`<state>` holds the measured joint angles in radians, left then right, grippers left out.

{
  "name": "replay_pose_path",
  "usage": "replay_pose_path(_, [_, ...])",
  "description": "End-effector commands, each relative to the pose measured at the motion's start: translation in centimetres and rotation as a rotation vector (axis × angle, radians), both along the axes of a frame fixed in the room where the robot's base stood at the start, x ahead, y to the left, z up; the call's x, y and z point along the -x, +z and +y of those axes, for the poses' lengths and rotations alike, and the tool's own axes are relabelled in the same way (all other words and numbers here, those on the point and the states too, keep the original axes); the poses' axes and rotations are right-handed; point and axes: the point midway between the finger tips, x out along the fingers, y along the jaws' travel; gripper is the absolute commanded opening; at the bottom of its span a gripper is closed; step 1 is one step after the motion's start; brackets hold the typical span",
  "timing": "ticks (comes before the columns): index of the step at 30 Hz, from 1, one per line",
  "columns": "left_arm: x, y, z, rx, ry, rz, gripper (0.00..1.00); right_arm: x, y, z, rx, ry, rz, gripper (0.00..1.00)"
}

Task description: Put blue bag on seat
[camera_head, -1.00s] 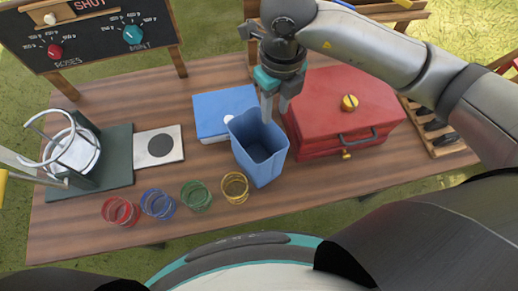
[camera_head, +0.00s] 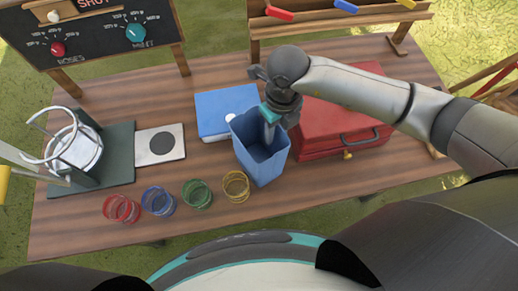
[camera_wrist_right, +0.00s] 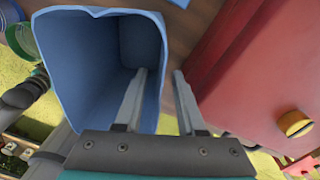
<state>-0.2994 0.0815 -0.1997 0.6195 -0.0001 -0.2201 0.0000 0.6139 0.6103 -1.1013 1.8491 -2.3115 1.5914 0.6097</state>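The blue bag (camera_head: 262,165) stands upright and open-topped on the wooden table, left of the red box. My right gripper (camera_head: 272,128) is over the bag's far right rim, pointing down. In the right wrist view, the gripper (camera_wrist_right: 160,76) is open, with one finger inside the bag (camera_wrist_right: 92,58) and the other outside its wall. A gap shows between the fingers and the wall. A stand with a metal ring (camera_head: 72,148) on a dark green base, possibly the seat, is at the table's left. My left gripper is not in view.
The red box (camera_head: 325,125) is close to the bag's right, and a blue box (camera_head: 212,108) lies behind it. A white plate with a dark disc (camera_head: 160,145) lies beside the stand.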

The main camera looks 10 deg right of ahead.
Motion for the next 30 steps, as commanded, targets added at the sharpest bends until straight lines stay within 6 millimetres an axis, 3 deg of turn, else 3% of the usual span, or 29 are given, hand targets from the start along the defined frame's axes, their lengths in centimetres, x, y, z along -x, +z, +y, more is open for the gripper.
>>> replay_pose_path(2, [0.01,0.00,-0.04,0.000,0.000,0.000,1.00,-0.01,0.03,0.00,0.000,0.000,0.000,0.36])
replay_pose_path(12, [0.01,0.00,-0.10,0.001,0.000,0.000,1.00,-0.01,0.06,-0.01,0.000,0.000,0.000,0.00])
replay_pose_path(30, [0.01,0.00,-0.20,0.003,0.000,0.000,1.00,-0.02,0.07,-0.02,0.000,-0.001,0.000,0.00])
